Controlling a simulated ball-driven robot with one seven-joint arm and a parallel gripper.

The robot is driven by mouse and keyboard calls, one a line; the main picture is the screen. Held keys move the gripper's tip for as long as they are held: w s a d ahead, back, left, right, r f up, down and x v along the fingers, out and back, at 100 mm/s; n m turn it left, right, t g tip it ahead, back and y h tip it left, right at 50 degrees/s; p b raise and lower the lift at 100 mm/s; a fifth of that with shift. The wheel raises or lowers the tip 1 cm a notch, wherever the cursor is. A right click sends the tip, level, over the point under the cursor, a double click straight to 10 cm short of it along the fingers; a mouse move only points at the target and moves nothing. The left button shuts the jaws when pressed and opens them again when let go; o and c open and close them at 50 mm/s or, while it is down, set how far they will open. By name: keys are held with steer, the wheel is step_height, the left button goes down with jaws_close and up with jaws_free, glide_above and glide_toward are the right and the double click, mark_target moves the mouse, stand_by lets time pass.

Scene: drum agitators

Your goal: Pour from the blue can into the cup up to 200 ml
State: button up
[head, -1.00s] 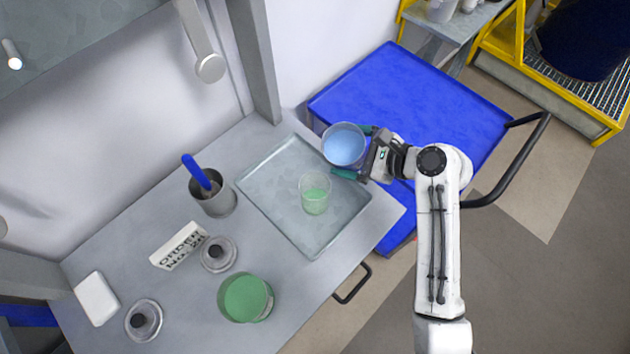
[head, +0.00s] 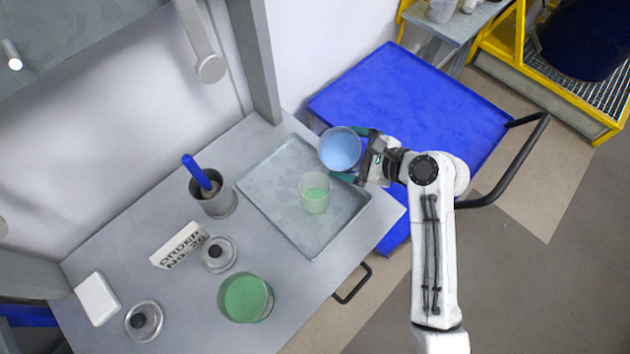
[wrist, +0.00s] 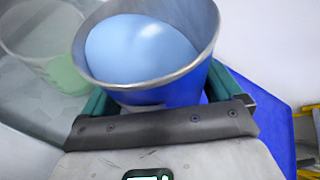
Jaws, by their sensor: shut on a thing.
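My gripper (head: 352,158) is shut on the blue can (head: 341,150), with its teal fingers on either side. The can is open at the top and holds light blue liquid. In the wrist view the can (wrist: 165,95) has a blue outer wall and a metal rim, and the liquid surface lies toward the far left side. The clear cup (head: 315,192) stands on the metal tray with green contents in its lower part. The can is held above the tray's far right edge, just beyond the cup. The cup also shows in the wrist view (wrist: 45,35), left of the can. No stream is visible.
The grey tray (head: 268,200) lies on the workbench. A green-filled can (head: 246,298), two round lids (head: 218,254), an order sign (head: 179,246), a white block (head: 96,299) and a pot with a blue-handled tool (head: 212,200) stand left. A blue cart (head: 420,95) is behind.

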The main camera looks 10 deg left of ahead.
mark_target(353, 150)
steer(key=shift+s+a+r+n+t, duration=0.15)
steer(key=shift+s+r+n+t, duration=0.1)
steer(key=shift+r, duration=0.4)
steer(key=shift+s+a+r+n+t, duration=0.15)
steer(key=shift+r+n, duration=0.1)
steer(key=shift+r, duration=0.4)
steer(key=shift+r+n+t+h, duration=0.75)
steer(key=shift+r+n, duration=0.25)
steer(key=shift+r, duration=0.15)
stand_by(3.6)
